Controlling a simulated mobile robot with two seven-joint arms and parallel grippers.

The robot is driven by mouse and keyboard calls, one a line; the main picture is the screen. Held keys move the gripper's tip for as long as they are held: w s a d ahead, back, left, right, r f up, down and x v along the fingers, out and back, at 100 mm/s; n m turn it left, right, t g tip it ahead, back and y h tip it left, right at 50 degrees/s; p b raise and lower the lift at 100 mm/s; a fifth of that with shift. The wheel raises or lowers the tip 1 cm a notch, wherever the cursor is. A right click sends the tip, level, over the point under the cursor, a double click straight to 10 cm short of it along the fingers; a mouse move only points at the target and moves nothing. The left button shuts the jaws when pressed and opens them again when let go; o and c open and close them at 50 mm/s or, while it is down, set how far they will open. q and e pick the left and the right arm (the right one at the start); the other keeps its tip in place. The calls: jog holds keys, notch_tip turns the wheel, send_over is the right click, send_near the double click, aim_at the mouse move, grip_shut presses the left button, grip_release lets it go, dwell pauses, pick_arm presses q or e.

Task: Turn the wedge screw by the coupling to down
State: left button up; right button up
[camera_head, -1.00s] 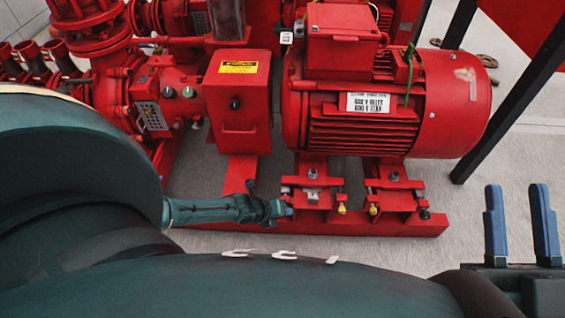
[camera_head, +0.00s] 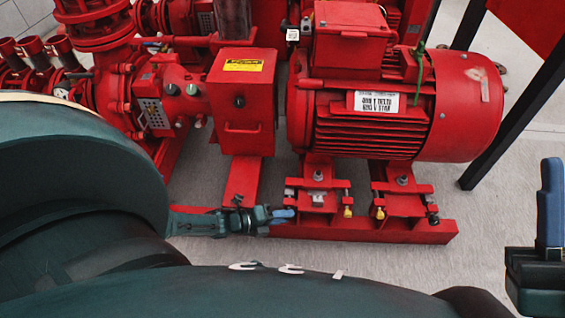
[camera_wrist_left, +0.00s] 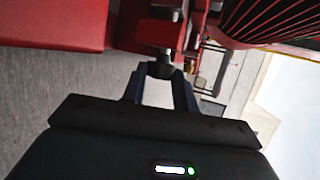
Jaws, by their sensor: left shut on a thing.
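The red motor (camera_head: 390,115) stands on red feet along a base rail. Small wedge screws show by the feet, and the left motor foot (camera_head: 318,176) is closest to my left gripper. My left gripper (camera_head: 286,214) reaches in from the left, its blue fingertips beside this foot. In the left wrist view its fingers (camera_wrist_left: 160,85) converge on a small dark screw head (camera_wrist_left: 160,69), the wedge screw, and are shut on it. The screw's turned position cannot be told. My right gripper (camera_head: 551,205) is far right, partly cut off, its visible finger upright, away from the pump set.
A red box with a yellow label (camera_head: 241,95) stands left of the motor, above the left arm. A dark post (camera_head: 510,110) slopes down at the right. Bare grey floor (camera_head: 390,262) lies in front of the base rail.

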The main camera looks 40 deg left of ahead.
pick_arm(q)
jog(key=shift+f, duration=0.1)
dwell(0.3)
jog(key=o, duration=1)
jog(key=shift+p+v, duration=2.5)
jog(key=shift+v, duration=4.15)
pick_arm(e)
notch_tip(320, 180, down, 6)
jog(key=m+g+h, duration=0.1)
jog(key=m+h, duration=0.5)
jog(key=shift+w+a+m, duration=0.2)
jog(key=shift+a+m, duration=0.05)
jog(key=shift+m, duration=0.05)
pick_arm(q)
jog(key=shift+w, duration=0.1)
